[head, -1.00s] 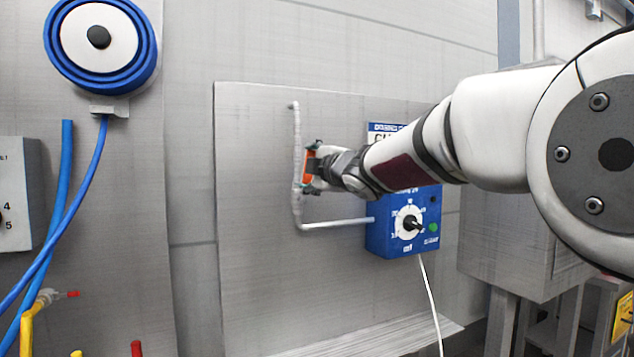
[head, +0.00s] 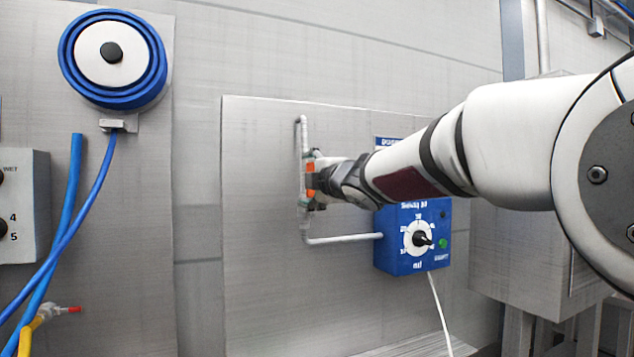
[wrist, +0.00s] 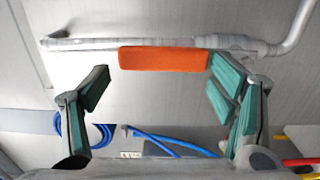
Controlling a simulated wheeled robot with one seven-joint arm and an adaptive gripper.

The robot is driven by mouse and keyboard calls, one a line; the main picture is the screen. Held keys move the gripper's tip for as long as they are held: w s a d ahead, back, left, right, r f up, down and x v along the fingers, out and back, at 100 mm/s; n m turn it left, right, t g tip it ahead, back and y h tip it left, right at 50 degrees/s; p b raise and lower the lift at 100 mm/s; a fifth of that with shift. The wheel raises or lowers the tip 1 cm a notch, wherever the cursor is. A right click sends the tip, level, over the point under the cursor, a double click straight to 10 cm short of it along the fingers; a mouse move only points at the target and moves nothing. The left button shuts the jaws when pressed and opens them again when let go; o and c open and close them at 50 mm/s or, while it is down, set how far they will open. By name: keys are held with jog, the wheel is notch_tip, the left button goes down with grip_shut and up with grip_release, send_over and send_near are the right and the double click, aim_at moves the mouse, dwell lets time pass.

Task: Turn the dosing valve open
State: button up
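The dosing valve shows as an orange handle (wrist: 163,60) beside a grey pipe (wrist: 85,44) in the wrist view. The handle lies parallel to the pipe. My gripper (wrist: 163,84) is open, with one green-padded finger on each side of the handle's ends. The fingertips reach about level with the handle's near edge, with gaps at both sides. In the head view, the orange handle (head: 310,168) stands beside the upright pipe (head: 304,140), partly hidden by a dark part of my gripper (head: 316,181).
A blue control box (head: 397,258) with a dial is right of the pipe, below my arm. A blue hose reel (head: 112,58) hangs at the upper left with blue hoses (head: 62,215) below it. The panel (head: 255,260) left of the pipe is bare.

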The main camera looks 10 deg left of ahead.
jog(key=shift+f, duration=0.15)
jog(key=v, duration=1.2)
dwell(0.3)
